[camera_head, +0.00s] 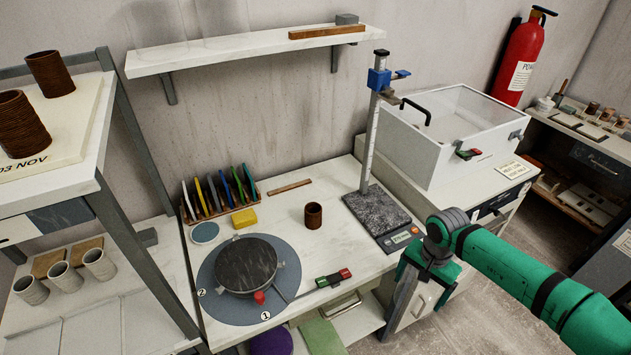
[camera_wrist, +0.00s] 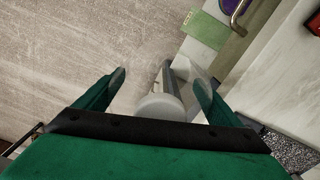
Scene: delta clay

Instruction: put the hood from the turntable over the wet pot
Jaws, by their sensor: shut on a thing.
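My gripper (camera_head: 422,284) hangs off the front right of the bench, past the black stone base. In the wrist view its two fingers (camera_wrist: 158,82) stand apart on either side of a pale, round-topped thing, which I take to be the hood (camera_wrist: 160,108). Its lower part is hard to make out there, and I cannot make it out clearly in the head view. The turntable (camera_head: 245,265) is a dark disc with nothing on it. A small dark brown pot (camera_head: 313,215) stands upright on the bench, left of the gripper; I cannot tell whether it is wet.
A white box with a clear lid (camera_head: 450,125) stands behind. Brown pots (camera_head: 50,73) stand on the left shelf.

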